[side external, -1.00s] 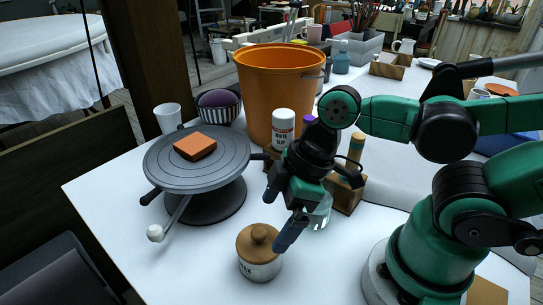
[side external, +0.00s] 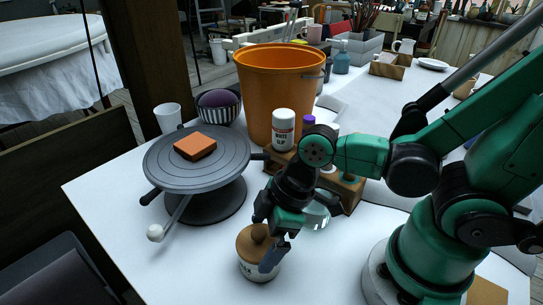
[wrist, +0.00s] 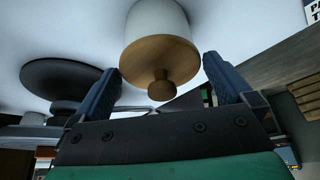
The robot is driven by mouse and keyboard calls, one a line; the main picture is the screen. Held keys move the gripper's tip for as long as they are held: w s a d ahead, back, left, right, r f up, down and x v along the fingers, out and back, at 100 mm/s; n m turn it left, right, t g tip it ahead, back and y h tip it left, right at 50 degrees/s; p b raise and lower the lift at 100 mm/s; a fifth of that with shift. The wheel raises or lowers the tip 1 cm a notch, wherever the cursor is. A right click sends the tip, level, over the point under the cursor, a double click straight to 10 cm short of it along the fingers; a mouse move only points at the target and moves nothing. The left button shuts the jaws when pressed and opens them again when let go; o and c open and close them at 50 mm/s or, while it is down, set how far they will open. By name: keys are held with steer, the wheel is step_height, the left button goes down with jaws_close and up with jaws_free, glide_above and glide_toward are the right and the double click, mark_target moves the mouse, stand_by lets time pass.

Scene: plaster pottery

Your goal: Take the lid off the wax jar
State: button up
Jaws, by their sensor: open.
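The wax jar (side external: 262,271) is a small whitish jar with dark lettering, standing upright near the table's front edge. Its wooden lid (side external: 246,241) with a round knob sits on it. In the wrist view the lid (wrist: 146,55) and its knob (wrist: 161,88) show between the two fingers, with the jar's pale body (wrist: 158,18) beyond. My gripper (side external: 264,242) is open, with a finger on either side of the lid's knob in the side view. I cannot tell whether either finger touches the lid.
A grey turntable (side external: 175,168) with an orange block (side external: 195,147) stands left of my gripper. An orange bucket (side external: 275,85) and a white bottle (side external: 283,128) stand behind. A clear glass vessel (side external: 318,217) is close right of my gripper. The table's front left is clear.

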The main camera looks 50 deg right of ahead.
steer(key=shift+c, duration=0.2)
steer(key=c, duration=0.8)
steer(key=shift+c, duration=0.2)
steer(key=shift+r, duration=0.15)
